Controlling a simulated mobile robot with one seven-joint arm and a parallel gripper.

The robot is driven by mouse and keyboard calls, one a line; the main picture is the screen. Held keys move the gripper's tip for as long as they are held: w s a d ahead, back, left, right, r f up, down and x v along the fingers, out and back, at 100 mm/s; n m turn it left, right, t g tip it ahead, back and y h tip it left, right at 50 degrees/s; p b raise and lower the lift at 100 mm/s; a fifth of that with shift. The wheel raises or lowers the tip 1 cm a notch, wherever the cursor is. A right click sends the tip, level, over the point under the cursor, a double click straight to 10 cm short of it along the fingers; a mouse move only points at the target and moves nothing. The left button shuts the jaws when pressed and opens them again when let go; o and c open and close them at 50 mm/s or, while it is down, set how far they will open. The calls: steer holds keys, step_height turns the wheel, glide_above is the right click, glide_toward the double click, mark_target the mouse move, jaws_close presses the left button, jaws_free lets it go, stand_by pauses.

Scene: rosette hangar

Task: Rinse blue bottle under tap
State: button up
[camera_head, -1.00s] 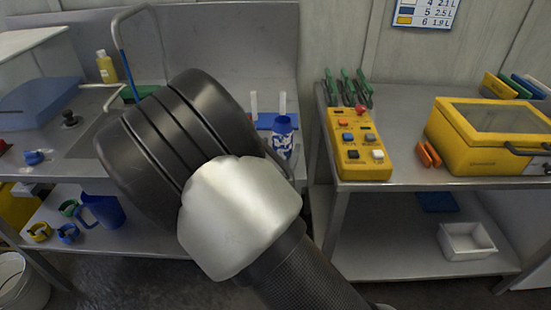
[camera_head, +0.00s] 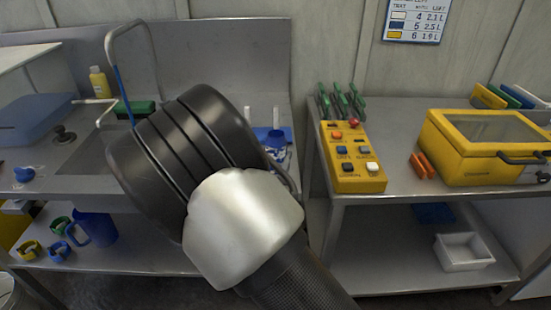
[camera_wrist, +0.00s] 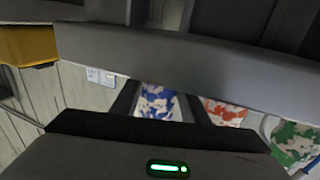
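In the wrist view the blue bottle (camera_wrist: 157,102) shows between the two dark fingers of my gripper (camera_wrist: 162,96). The fingers look spread, with a pale gap on the bottle's right; contact is not visible. In the head view my arm hides my gripper. The tap (camera_head: 125,70) is a tall curved pipe with a blue section, arching above the sink (camera_head: 88,138) at left.
In the wrist view a red-and-white bottle (camera_wrist: 225,111) and a green-and-white bottle (camera_wrist: 294,142) stand right of the blue one. A yellow bottle (camera_head: 99,83) stands behind the sink. A yellow button box (camera_head: 352,165) and a yellow case (camera_head: 485,148) occupy the right bench.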

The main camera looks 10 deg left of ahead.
mark_target(274, 147)
steer(key=shift+r, duration=0.1)
steer(key=shift+r+p, duration=1.65)
steer(key=shift+r, duration=0.75)
